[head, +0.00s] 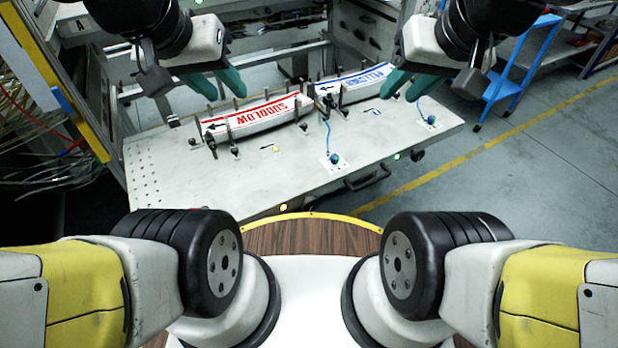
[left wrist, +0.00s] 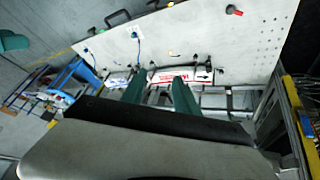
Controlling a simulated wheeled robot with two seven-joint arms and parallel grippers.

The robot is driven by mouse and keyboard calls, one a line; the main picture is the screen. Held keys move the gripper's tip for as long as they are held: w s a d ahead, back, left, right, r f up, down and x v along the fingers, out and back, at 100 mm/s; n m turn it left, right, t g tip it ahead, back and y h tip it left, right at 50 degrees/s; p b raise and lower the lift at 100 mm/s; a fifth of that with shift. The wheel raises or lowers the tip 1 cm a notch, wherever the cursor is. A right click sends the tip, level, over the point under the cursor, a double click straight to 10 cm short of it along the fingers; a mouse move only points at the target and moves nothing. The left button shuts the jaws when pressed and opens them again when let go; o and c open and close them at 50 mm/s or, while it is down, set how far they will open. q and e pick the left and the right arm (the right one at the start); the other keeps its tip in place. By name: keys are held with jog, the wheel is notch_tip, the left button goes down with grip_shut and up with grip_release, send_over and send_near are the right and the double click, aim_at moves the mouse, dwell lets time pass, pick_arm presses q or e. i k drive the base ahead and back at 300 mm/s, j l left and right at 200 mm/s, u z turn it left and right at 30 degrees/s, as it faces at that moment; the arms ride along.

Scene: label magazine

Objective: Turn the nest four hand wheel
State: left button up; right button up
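A pale, tilted magazine plate (head: 180,165) holds two label stacks between upright posts. The stack with red SUDLOW lettering (head: 255,117) is on the left; the one with blue lettering (head: 350,86) is on the right. Small dark knobs (head: 235,152) sit along the stacks' near edge. I cannot tell which, if any, is the nest four hand wheel; no number is readable. My left gripper (head: 228,96) is open and empty above the red stack's far side; its spread fingers also show in the left wrist view (left wrist: 159,76). My right gripper (head: 398,98) is open and empty near the blue stack's right end.
Two blue-green buttons (head: 333,159) with blue cables sit on the plate. A dark handle (head: 368,178) is on its near edge. A machine frame with cables (head: 40,140) stands left, a blue cart (head: 515,75) at right. Floor beyond the yellow line (head: 450,170) is clear.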

aim_at(309, 203)
jog(key=k+j+z, duration=0.1)
jog(key=k+z, duration=0.65)
jog(key=k, duration=0.15)
